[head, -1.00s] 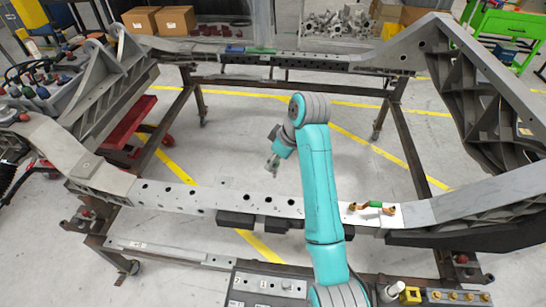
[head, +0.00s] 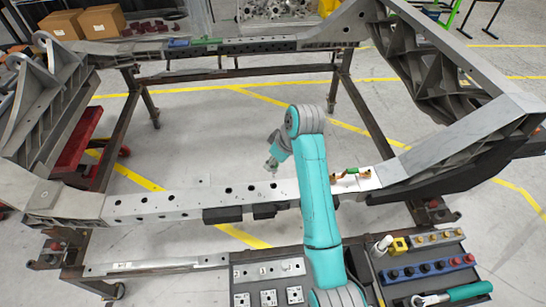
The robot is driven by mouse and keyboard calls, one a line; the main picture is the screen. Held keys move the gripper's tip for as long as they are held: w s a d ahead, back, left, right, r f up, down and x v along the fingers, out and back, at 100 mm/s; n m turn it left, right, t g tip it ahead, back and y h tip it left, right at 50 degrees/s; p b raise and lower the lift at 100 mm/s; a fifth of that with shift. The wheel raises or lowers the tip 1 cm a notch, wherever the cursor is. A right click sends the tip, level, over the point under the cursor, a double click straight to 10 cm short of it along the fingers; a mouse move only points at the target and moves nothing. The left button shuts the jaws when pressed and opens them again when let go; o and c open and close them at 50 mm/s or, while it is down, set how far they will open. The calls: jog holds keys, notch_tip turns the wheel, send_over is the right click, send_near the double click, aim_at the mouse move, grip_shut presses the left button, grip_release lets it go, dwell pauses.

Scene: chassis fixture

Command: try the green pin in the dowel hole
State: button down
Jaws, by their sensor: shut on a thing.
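My gripper (head: 271,167) is at the end of my teal arm, just above the near rail in the picture. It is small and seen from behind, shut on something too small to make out. The near rail (head: 150,206) is a pale metal beam with a row of dark round holes along it; I cannot tell which one is the dowel hole. A small green piece with copper-coloured ends (head: 352,172) lies on the right part of this rail. I cannot tell whether it is the green pin. My arm hides part of the rail.
A tool tray (head: 415,262) with coloured knobs and a teal-handled tool is at the lower right. Marked blocks (head: 268,298) are at the bottom centre. Tall grey castings stand at left (head: 45,110) and right (head: 440,75). The floor inside the frame is clear.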

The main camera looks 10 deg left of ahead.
aim_at(273, 170)
jog(key=shift+f, duration=2.05)
jog(key=shift+f, duration=1.3)
jog(key=c, duration=0.8)
grip_release()
jog(key=shift+r, duration=0.1)
jog(key=shift+r, duration=4.4)
